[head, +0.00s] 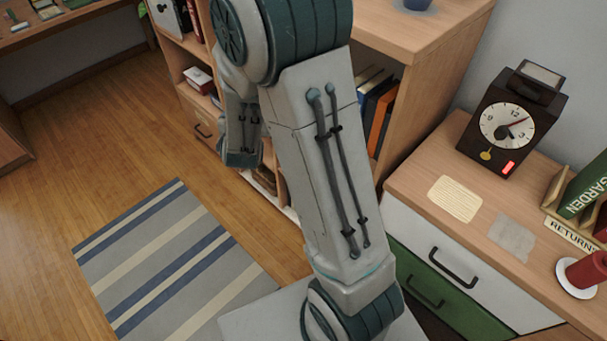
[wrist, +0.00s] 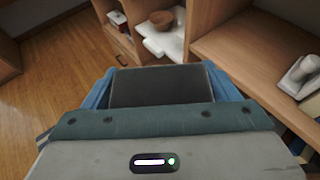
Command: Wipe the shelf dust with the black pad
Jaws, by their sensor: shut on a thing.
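My gripper (wrist: 158,84) shows in the wrist view, its two blue fingers shut on the black pad (wrist: 160,88). The pad is dark, flat and held level between the fingers. In the head view my arm crosses the middle, and the gripper and pad are hidden. A grey, dust-like patch (head: 512,238) lies on the low cabinet top at the right. A fainter grey area (head: 422,10) surrounds a blue pot on the taller bookcase. I cannot tell which patch is the shelf dust. In the wrist view, the pad is in front of open shelving (wrist: 240,50), touching no visible dust.
A clock (head: 508,125), a woven beige piece (head: 455,198), a red candle (head: 588,270) and a RETURNS holder (head: 572,236) occupy the low cabinet. Shelves hold books (head: 378,115), a brown bowl (wrist: 162,20) and a white object (wrist: 302,75). The striped rug (head: 165,255) is clear.

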